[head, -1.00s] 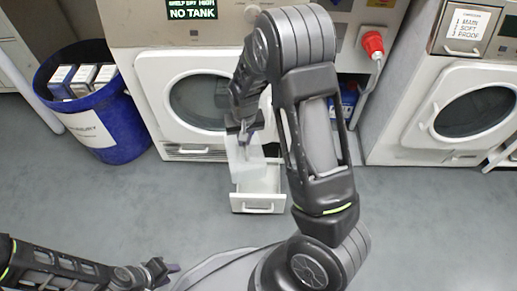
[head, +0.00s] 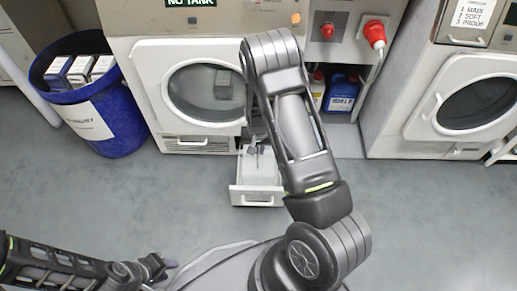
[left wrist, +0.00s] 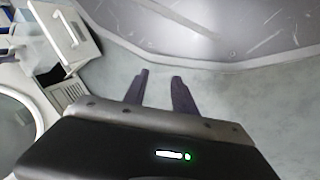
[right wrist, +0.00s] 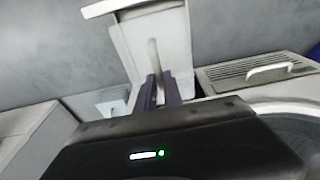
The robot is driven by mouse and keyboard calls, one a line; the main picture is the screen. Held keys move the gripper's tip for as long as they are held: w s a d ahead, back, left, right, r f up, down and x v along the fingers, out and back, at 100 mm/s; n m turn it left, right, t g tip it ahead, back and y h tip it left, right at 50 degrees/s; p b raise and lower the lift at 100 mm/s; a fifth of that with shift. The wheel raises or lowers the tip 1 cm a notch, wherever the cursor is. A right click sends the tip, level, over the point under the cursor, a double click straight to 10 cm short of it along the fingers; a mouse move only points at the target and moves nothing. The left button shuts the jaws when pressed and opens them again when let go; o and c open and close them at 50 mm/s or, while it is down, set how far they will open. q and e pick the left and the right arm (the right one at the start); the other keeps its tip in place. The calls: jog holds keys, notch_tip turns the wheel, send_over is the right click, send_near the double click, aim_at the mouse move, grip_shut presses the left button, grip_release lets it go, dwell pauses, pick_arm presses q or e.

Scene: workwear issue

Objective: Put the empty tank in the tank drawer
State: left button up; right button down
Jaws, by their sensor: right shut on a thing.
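The tank drawer (head: 257,197) is pulled out at the bottom right of the middle dryer. The pale tank (head: 264,172) is down in or just over the drawer opening; whether it rests on the drawer floor I cannot tell. My right gripper (head: 252,149) is shut on the tank's handle. In the right wrist view its fingers (right wrist: 158,88) grip the handle, with the tank (right wrist: 172,40) beyond and the drawer front (right wrist: 112,6) at the top. My left gripper (head: 168,266) is open and empty, low at left. The left wrist view shows the drawer (left wrist: 68,35) at upper left.
The middle dryer's round door (head: 205,92) is shut; a display above reads "NO TANK" (head: 190,3). A blue bin (head: 115,118) with boxes stands at left. A blue canister (head: 342,93) and red plug (head: 373,33) are right. Floor before the drawer is clear.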

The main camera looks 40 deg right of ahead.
jog(key=shift+f, duration=0.1)
notch_tip(320, 180, down, 9)
jog(key=b, duration=0.7)
jog(key=shift+f+b, duration=0.35)
jog(key=shift+b, duration=0.05)
dwell(0.3)
jog(key=c, duration=1.4)
grip_release()
jog(key=shift+r, duration=0.1)
jog(key=shift+r+p, duration=0.3)
jog(key=shift+r, duration=0.05)
jog(key=r+p, duration=0.1)
jog(key=r, duration=0.1)
jog(key=r+p, duration=0.1)
jog(key=r, duration=0.1)
jog(key=s+r+p, duration=0.1)
jog(key=r, duration=0.2)
jog(key=shift+a, duration=0.35)
